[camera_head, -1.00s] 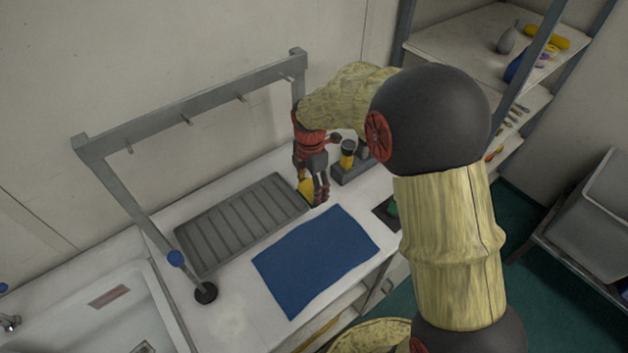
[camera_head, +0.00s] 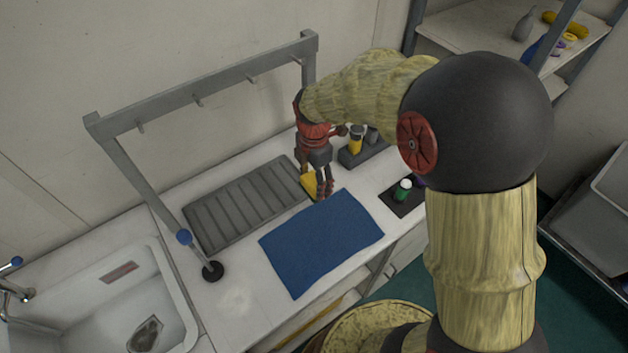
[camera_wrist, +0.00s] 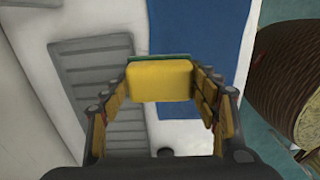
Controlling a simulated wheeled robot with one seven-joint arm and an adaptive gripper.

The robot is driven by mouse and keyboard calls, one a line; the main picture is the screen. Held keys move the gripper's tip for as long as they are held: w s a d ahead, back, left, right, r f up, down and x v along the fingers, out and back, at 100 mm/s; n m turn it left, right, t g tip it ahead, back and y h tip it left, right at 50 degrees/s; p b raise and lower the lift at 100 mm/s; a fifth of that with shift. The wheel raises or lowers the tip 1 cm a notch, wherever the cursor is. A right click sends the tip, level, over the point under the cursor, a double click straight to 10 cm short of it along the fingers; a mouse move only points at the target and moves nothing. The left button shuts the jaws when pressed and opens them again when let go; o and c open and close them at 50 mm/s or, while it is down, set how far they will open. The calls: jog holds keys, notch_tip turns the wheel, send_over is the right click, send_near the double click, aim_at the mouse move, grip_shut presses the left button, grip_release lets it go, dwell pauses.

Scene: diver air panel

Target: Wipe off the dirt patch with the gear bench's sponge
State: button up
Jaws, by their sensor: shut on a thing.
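My gripper (camera_head: 322,188) is shut on the yellow sponge (camera_head: 309,184), over the counter between the grey ribbed tray and the blue cloth. In the wrist view the sponge (camera_wrist: 160,80) sits between both fingers, with a thin green layer along its far edge. I cannot tell from these frames whether it touches the counter. A faint pale smudge (camera_head: 236,300) shows on the white counter near the sink; I cannot tell for sure that it is the dirt patch.
The ribbed tray (camera_head: 240,212) lies left of my gripper, the blue cloth (camera_head: 322,240) in front. A grey hook frame (camera_head: 200,84) rises behind. A sink (camera_head: 105,300) is at left.

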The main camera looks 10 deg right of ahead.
jog(key=shift+c, duration=1.3)
